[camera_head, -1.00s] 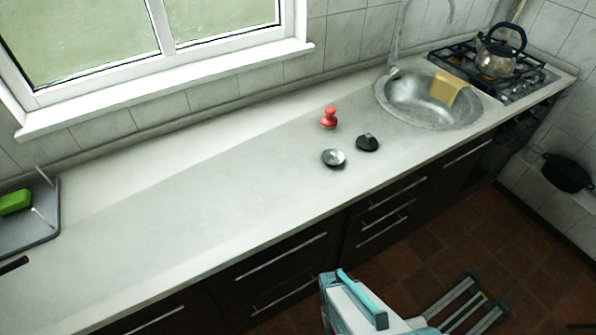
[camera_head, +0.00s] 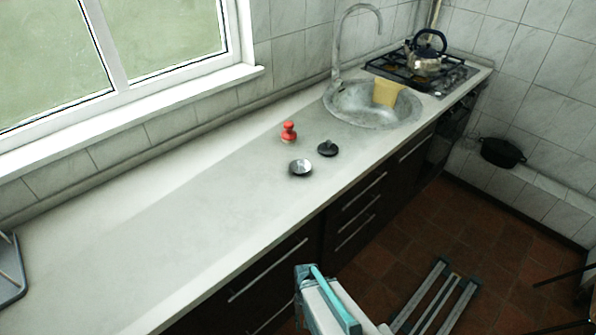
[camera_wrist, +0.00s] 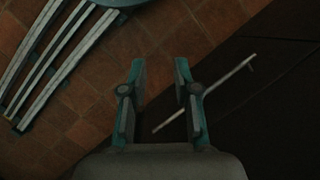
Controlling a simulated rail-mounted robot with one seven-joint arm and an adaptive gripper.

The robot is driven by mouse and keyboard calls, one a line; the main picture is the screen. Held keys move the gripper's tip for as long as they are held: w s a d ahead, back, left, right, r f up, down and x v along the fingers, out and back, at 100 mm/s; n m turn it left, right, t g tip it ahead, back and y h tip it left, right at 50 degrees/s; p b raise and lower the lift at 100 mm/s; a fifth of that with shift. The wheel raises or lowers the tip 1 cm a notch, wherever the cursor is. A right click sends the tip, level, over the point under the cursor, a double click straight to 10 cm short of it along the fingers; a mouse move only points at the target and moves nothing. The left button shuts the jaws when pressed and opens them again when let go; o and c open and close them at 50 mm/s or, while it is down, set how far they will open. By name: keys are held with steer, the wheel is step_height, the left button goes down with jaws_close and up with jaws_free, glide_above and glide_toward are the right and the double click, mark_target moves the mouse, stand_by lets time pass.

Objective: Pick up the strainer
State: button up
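A small round silver disc (camera_head: 300,168) lies on the counter and looks like a sink strainer. A small black disc with a knob (camera_head: 327,148) lies just behind and right of it, apart from it. I cannot tell for certain which is the strainer. My gripper (camera_wrist: 160,88) shows in the wrist view with its two fingers apart and nothing between them. It is over the floor and the dark cabinet fronts, away from both discs. In the head view my arm is at the bottom, in front of the counter and below its top; the fingers cannot be made out there.
A red knobbed object (camera_head: 288,132) stands behind the discs. The metal sink (camera_head: 350,112) with a yellow cloth or sponge (camera_head: 388,92) and a kettle (camera_head: 425,60) on the stove are to the right. The counter (camera_head: 160,225) left of the discs is clear; its front edge and cabinet handles face me.

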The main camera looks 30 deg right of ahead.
steer(key=w+d+r+m+t+b, duration=0.2)
steer(key=w+d+r+m+t, duration=0.15)
steer(key=w+d, duration=0.65)
steer(key=w+d+r+m+t+b, duration=0.1)
steer(key=w+d+r+m+t, duration=0.3)
steer(key=w+d, duration=0.6)
steer(key=w+d+r+m+t+h+b, duration=0.1)
steer(key=w+d+r+m+t+h, duration=0.2)
steer(key=d+r+m, duration=1.25)
steer(key=w+d+r+n, duration=0.2)
steer(key=d+r+n, duration=0.4)
steer(key=r, duration=0.4)
steer(key=m+g+y+p, duration=0.3)
steer(key=m+p, duration=0.4)
steer(key=m, duration=0.4)
glide_toward(300, 162)
steer(key=x, duration=0.4)
steer(key=shift+a+r, duration=0.1)
steer(key=shift+a, duration=0.2)
steer(key=shift+d+p+x, duration=0.15)
steer(key=shift+p+x, duration=0.4)
steer(key=shift+x, duration=1.05)
steer(key=shift+d+p+x, duration=0.2)
steer(key=shift+p+x, duration=0.3)
steer(key=shift+x, duration=1.05)
steer(key=shift+s, duration=0.1)
